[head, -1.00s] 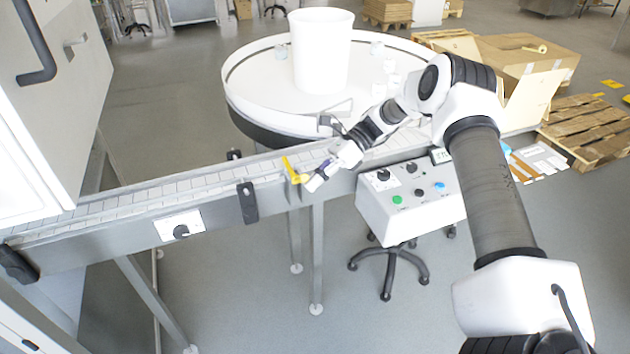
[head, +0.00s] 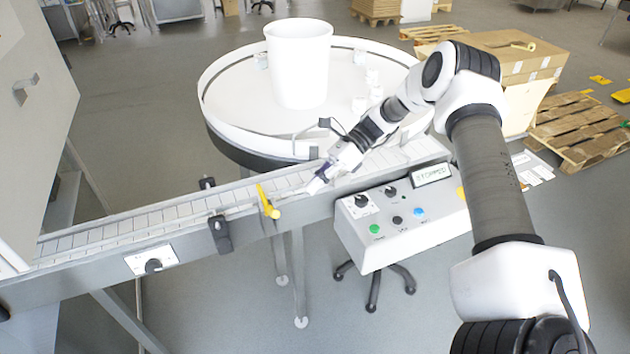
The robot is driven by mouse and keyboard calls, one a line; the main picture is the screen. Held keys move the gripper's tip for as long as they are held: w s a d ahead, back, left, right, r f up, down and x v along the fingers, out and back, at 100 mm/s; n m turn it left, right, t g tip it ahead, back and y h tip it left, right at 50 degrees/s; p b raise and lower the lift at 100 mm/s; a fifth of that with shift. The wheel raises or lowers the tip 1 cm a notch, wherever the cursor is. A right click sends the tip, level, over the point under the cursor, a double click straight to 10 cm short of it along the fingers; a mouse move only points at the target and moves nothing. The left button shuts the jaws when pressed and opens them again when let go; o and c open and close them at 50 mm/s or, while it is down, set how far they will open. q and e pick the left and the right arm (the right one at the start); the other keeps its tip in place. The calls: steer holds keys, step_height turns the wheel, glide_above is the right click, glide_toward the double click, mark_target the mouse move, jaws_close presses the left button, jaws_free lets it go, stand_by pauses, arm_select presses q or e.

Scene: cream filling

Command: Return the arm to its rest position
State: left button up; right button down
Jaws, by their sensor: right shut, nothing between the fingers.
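My right arm (head: 482,180) comes in from the lower right and bends over the conveyor. My right gripper (head: 312,190) is shut and empty. It hangs just above the conveyor's front edge, to the right of the yellow lever (head: 268,202) and apart from it in the picture. My left gripper is out of view.
The conveyor (head: 130,223) runs across the front. Behind it stands a round white turntable (head: 235,110) with a white bin (head: 299,65) and several small white containers. A control box (head: 400,222) reading STOPPED is below my wrist. Cardboard boxes (head: 520,60) and a pallet (head: 580,130) stand right.

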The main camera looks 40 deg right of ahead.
steer(key=shift+d+f, duration=0.15)
steer(key=shift+d, duration=0.05)
steer(key=s+a+f+n+g+h, duration=0.1)
steer(key=s+a+f+n+h, duration=0.1)
steer(key=s+f, duration=0.3)
steer(key=s+a+f+n+g+h+b, duration=0.1)
steer(key=s+a+f+n+h, duration=0.15)
steer(key=f, duration=0.55)
steer(key=s+a+f+n+g+h, duration=0.1)
steer(key=s+a+f+n+h, duration=0.1)
steer(key=s+a+f, duration=0.3)
steer(key=s+a+f+n+t+h+b, duration=0.1)
steer(key=s+f+n+h, duration=0.2)
steer(key=s+n, duration=0.5)
steer(key=s+a+f+n+t+h, duration=0.1)
steer(key=s+f+n+t+h, duration=0.1)
steer(key=s+n, duration=0.6)
steer(key=shift+s+a+f+h+b, duration=0.2)
steer(key=shift+f+h+b, duration=0.25)
steer(key=shift+f, duration=0.4)
